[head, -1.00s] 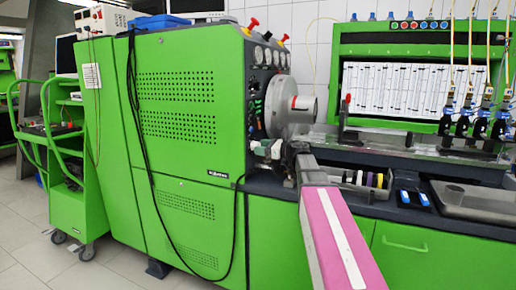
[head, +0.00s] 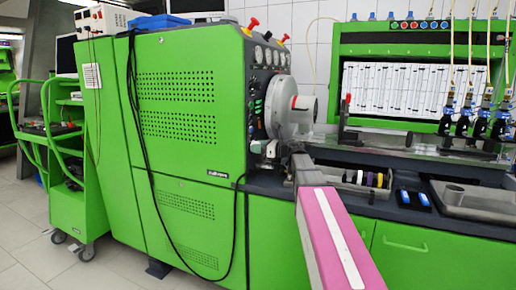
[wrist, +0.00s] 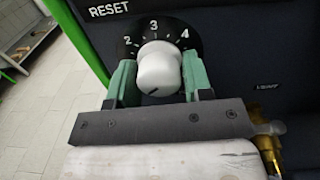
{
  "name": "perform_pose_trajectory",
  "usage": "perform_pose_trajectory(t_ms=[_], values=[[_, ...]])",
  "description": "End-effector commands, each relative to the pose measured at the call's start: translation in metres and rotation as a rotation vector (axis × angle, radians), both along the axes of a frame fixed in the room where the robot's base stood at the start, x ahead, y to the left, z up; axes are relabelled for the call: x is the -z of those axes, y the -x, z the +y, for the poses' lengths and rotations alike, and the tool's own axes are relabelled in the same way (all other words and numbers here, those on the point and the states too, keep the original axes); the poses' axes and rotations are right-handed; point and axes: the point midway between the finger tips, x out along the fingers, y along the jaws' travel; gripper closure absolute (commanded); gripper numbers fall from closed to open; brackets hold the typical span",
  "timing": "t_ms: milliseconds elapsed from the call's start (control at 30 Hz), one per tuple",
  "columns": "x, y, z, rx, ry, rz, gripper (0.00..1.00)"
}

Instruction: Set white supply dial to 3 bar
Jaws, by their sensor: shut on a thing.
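The white supply dial (wrist: 158,68) sits on a dark panel in the wrist view. Its black scale plate (wrist: 153,27) shows 2, 3 and 4, with 3 near the top middle. A short dark mark (wrist: 153,91) on the knob is at its lower front; I cannot tell exactly which value the dial reads. My gripper (wrist: 155,80) has a green finger on each side of the knob and is shut on it. In the head view my gripper (head: 268,150) is at the front panel, below the large grey disc, and the dial is hidden.
A RESET label (wrist: 108,9) is at the upper left of the panel. A brass fitting (wrist: 268,145) is at the lower right, close to my gripper. In the head view, the grey disc (head: 284,107) juts out above my gripper, and a tray of rings (head: 365,180) lies to the right.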

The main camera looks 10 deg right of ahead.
Motion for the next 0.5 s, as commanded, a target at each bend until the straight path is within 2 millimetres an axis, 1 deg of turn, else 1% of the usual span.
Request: perform_pose_trajectory(t_ms=[200, 500], values=[[0.0002, 0.0010, 0.0002, -0.001, -0.073, 0.128, 0.78], [0.0002, 0.0012, 0.0002, -0.001, -0.089, 0.154, 0.78]])
